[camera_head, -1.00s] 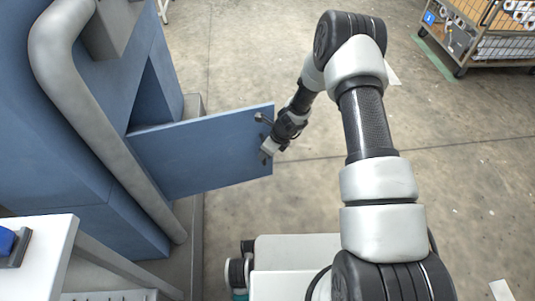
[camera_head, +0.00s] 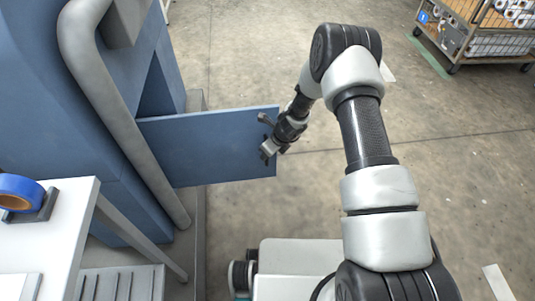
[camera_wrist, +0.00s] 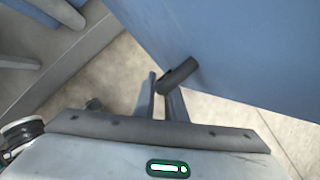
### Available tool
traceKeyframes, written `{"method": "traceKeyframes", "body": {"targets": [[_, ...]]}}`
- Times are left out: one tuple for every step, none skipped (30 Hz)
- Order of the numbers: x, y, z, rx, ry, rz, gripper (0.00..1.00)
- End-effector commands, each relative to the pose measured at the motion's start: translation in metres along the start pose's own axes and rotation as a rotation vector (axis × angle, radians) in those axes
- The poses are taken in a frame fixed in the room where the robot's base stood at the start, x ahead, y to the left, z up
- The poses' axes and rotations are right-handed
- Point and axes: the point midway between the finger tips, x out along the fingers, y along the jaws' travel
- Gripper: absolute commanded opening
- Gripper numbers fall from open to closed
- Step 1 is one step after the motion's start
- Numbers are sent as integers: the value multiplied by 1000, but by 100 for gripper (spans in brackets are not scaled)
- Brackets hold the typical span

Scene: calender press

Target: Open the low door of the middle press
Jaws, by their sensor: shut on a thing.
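The blue low door (camera_head: 210,148) of the press (camera_head: 45,110) stands swung out from the press body, with a dark opening (camera_head: 156,88) behind its hinged side. Its dark handle (camera_head: 265,119) is near the free edge. My gripper (camera_head: 267,149) is at the handle, on the door's near face by that edge. In the wrist view the door (camera_wrist: 235,45) fills the upper right. The dark handle bar (camera_wrist: 178,75) lies between the fingers of my gripper (camera_wrist: 162,98), which are shut on it.
A grey pipe (camera_head: 115,110) runs down the press front. A white table (camera_head: 60,225) with a blue tape roll (camera_head: 20,192) stands at the lower left. A wire cart (camera_head: 480,38) is far right.

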Motion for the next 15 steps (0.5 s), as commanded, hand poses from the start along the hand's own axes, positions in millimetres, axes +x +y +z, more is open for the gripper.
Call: {"method": "traceKeyframes", "body": {"targets": [[0,2,2,-2,-3,2,0],[0,2,2,-2,-3,2,0],[0,2,2,-2,-3,2,0],[0,2,2,-2,-3,2,0],[0,2,2,-2,-3,2,0],[0,2,2,-2,-3,3,0],[0,2,2,-2,-3,3,14],[0,2,2,-2,-3,3,19],[0,2,2,-2,-3,2,26],[0,1,2,-2,-3,2,30],[0,1,2,-1,-2,2,30],[0,1,2,-1,-2,2,30],[0,1,1,-1,-2,2,30],[0,1,1,-1,-2,2,30],[0,1,1,-1,-2,1,30]]}}
